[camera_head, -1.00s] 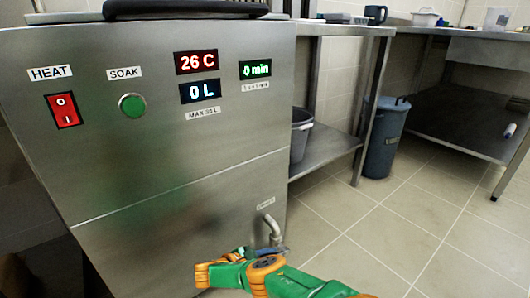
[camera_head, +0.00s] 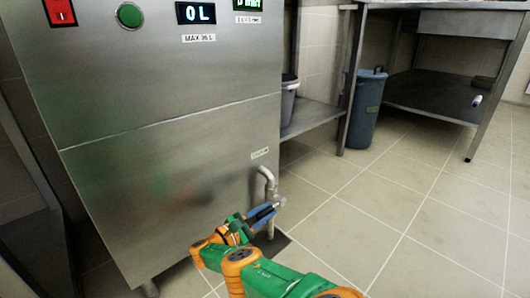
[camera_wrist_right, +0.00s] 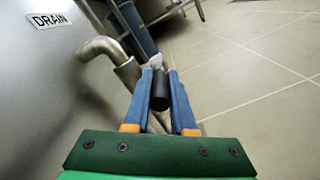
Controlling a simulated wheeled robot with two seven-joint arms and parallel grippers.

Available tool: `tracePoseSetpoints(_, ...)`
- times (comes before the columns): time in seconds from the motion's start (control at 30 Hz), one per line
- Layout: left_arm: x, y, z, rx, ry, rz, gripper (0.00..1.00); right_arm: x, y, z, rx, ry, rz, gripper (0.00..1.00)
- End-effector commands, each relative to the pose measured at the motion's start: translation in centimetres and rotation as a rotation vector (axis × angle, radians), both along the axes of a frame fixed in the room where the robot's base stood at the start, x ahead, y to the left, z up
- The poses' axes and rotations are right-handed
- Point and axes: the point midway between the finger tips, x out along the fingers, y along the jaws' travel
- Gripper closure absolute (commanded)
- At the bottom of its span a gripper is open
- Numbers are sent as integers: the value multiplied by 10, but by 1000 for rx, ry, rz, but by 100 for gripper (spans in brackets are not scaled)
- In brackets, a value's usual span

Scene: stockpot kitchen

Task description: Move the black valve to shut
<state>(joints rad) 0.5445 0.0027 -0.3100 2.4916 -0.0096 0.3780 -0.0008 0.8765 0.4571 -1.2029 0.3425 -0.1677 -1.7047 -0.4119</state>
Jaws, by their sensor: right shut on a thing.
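The black valve (camera_wrist_right: 160,95) is a short dark cylinder-like handle on the drain pipe (camera_wrist_right: 101,46), below the DRAIN label (camera_wrist_right: 48,20). In the right wrist view it lies between the two blue fingers of my right gripper (camera_wrist_right: 163,90), which is shut on it. In the head view my right gripper (camera_head: 265,212) reaches the bent metal drain pipe (camera_head: 268,183) at the lower right of the steel machine (camera_head: 160,150). The fingers largely hide the valve there. My left gripper is not in view.
A shelf with a grey bucket (camera_head: 288,97) stands right of the machine. A blue-grey bin (camera_head: 364,108) stands behind, beside a steel table (camera_head: 450,60). The tiled floor (camera_head: 390,205) right of the drain is clear.

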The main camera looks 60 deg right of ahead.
Motion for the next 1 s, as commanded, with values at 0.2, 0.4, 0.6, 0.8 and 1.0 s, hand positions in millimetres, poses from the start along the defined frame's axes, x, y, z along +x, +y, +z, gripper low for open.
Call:
tracePoseSetpoints(0.2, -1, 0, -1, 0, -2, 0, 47, 0, 0, -1, -7, 3, 0, 100)
tracePoseSetpoints(0.4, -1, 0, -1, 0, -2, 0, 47, 0, 0, -1, -7, 3, 0, 100)
tracePoseSetpoints(0.6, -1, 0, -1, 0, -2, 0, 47, 0, 0, -1, -7, 3, 1, 47)
tracePoseSetpoints(0.8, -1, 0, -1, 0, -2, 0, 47, 0, 0, 0, -7, 2, 1, 47)
tracePoseSetpoints(1.0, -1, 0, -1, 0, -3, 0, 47, 10, 29, -2, -5, 2, 4, 47)
